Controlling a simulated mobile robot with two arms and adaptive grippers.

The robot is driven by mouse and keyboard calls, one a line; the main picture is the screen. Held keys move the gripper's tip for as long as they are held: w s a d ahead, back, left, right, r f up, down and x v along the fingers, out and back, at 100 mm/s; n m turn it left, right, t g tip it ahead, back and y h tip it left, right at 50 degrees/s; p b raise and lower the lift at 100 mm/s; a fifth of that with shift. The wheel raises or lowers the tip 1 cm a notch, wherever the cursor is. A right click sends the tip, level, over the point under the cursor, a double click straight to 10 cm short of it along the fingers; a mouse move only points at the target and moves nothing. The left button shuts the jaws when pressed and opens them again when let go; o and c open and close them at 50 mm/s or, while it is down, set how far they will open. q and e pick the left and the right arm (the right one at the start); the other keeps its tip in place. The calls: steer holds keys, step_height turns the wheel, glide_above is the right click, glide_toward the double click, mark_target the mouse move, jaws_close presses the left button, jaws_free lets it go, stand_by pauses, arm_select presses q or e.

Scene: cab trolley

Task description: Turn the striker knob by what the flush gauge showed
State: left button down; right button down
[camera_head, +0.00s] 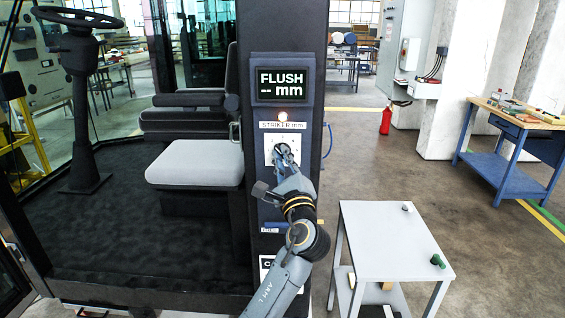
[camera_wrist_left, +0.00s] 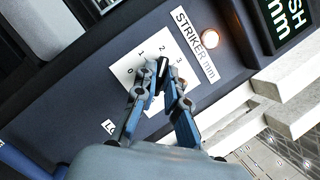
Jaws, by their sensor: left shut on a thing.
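The striker knob (camera_wrist_left: 161,73) is a small dark knob on a white dial plate (camera_head: 269,151) marked with numbers, on the dark post. My left gripper (camera_head: 283,151) is shut on the knob; it also shows in the left wrist view (camera_wrist_left: 162,78). The fingers hide much of the knob, so I cannot tell its exact setting. The flush gauge display (camera_head: 281,79) above reads "FLUSH" and "mm", with dashes in place of a number. A lit round lamp (camera_head: 283,116) sits just over the "STRIKER mm" label (camera_head: 283,126). My right gripper is not in view.
A grey trolley (camera_head: 375,235) stands right of the post, with a green item (camera_head: 437,261) and a small pale item (camera_head: 407,207) on top. The cab seat (camera_head: 195,161) is left of the post. Open floor lies behind the trolley, before a blue workbench (camera_head: 500,165).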

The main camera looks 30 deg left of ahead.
arm_select(q)
steer(key=shift+n+g, duration=0.3)
steer(key=shift+n, duration=0.2)
steer(key=c, duration=1.4)
jaws_free()
steer(key=v, duration=1.2)
steer(key=shift+w+f, duration=0.1)
steer(key=shift+f, duration=0.05)
